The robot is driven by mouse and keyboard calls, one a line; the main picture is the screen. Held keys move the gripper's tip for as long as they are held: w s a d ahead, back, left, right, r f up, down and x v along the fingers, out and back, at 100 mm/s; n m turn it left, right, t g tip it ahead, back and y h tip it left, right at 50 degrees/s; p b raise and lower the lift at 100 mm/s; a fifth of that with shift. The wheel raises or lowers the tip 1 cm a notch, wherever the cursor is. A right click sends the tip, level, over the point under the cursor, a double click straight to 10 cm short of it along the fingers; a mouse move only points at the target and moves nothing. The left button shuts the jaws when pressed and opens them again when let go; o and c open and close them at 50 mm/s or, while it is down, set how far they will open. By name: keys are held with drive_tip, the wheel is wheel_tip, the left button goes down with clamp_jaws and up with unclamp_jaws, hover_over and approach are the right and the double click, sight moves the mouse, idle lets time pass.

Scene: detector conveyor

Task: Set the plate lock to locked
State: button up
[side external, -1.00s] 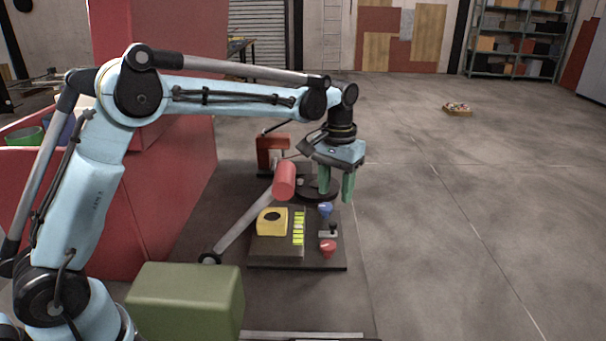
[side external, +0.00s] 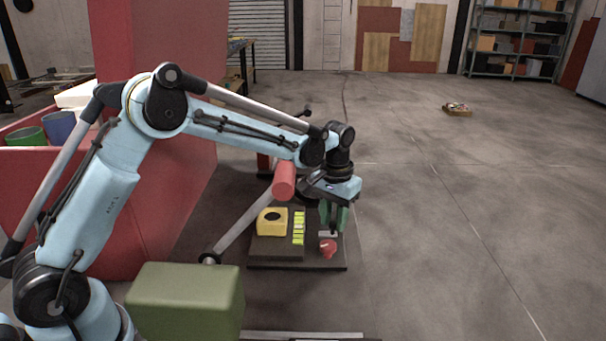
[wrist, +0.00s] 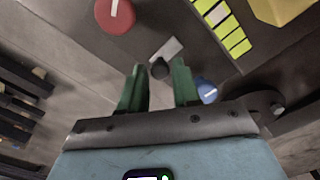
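The task's plate lock is not labelled. The small black knob (wrist: 159,69) with a light grey plate (wrist: 168,49) may be it, but I cannot tell for sure. It sits on the dark control board (side external: 270,248), between a red knob (wrist: 115,13) and a blue knob (wrist: 207,90). My gripper (side external: 333,227) points down over the board's right side. In the wrist view its green fingers are apart, with the black knob in line with the gap between their tips and nothing clamped. In the side view my fingers hide the blue and black knobs.
A yellow block with a round dark top (side external: 272,222) and a yellow-green segmented strip (side external: 299,228) share the board. A red cylinder (side external: 284,181) stands out beside my wrist. A green box (side external: 186,303) is in front. Open floor lies right.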

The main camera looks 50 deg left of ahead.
sight(317, 235)
clamp_jaws()
drive_tip(key=shift+s+a, duration=1.3)
drive_tip(key=shift+o, duration=1.9)
unclamp_jaws()
wheel_tip(317, 235, up, 12)
drive_tip(key=shift+r, duration=0.1)
